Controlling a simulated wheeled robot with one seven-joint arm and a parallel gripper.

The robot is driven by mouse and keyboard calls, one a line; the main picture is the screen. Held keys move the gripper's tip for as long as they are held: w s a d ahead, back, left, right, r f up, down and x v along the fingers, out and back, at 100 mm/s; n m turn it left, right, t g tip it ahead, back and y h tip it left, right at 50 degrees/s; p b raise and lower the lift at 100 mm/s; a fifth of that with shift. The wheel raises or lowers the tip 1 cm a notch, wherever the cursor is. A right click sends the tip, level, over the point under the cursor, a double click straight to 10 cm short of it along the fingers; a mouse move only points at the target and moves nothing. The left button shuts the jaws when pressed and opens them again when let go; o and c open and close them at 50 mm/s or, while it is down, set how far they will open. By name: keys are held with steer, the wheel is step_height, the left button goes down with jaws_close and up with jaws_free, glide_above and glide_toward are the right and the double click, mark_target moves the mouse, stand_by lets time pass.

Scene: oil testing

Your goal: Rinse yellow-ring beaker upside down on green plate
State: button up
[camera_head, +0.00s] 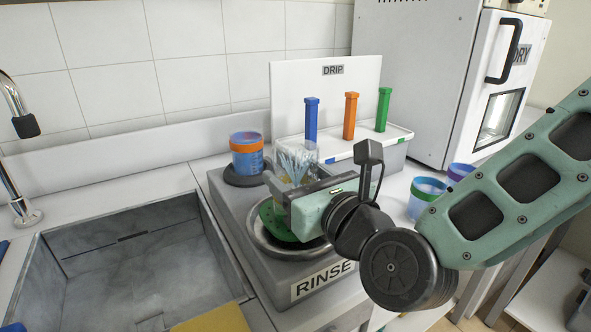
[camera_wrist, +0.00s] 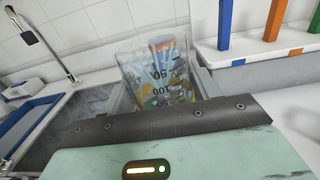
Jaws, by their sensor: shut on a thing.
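My gripper (camera_head: 296,180) is shut on a clear beaker (camera_head: 297,158) with a yellowish band at its lower end. The beaker is over the green plate (camera_head: 272,224), with its base end up. Pale blue-white streaks like spray show inside it. The beaker also shows in the wrist view (camera_wrist: 158,66), between the fingers, with the 50 mark above the 100 mark. The green plate lies in a metal ring on the grey rinse unit (camera_head: 322,281). My gripper hides the beaker's lower edge, so I cannot tell whether it touches the plate.
An orange-ring beaker (camera_head: 247,158) with blue contents stands on a dark round pad behind. The drip rack (camera_head: 400,134) holds blue, orange and green posts. A sink (camera_head: 130,262) lies left, a yellow cloth (camera_head: 213,319) in front.

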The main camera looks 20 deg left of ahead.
mark_target(298, 148)
stand_by(0.4)
steer(key=shift+r+p, duration=2.65)
steer(key=shift+r, duration=0.6)
